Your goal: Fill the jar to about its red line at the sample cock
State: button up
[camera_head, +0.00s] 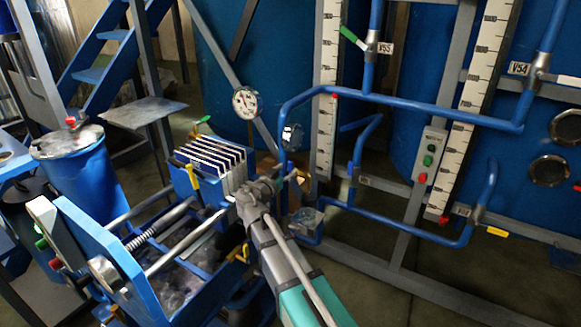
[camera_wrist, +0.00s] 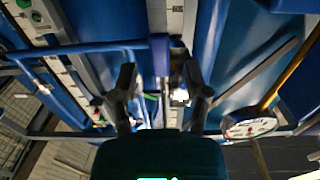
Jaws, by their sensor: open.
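My gripper (camera_wrist: 160,72) is open in the wrist view, its two dark fingers apart with blue pipework beyond them. A small pale, bright thing (camera_wrist: 180,95) shows by the right finger; I cannot tell what it is. In the head view my arm reaches up to the blue pipes beside the filter press. A small clear, glass-like thing (camera_head: 306,220) sits low by the pipes, just right of my arm's end; it may be the jar, but no red line or liquid level can be made out. I cannot make out the sample cock with certainty.
A filter press (camera_head: 215,165) with pale plates stands left of my arm. A dial gauge (camera_head: 246,102) is above it and also shows in the wrist view (camera_wrist: 250,127). Blue pipes (camera_head: 430,105) with valves V55 and V54 run right. A blue drum (camera_head: 78,185) stands left.

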jog(key=shift+x, duration=1.45)
grip_shut()
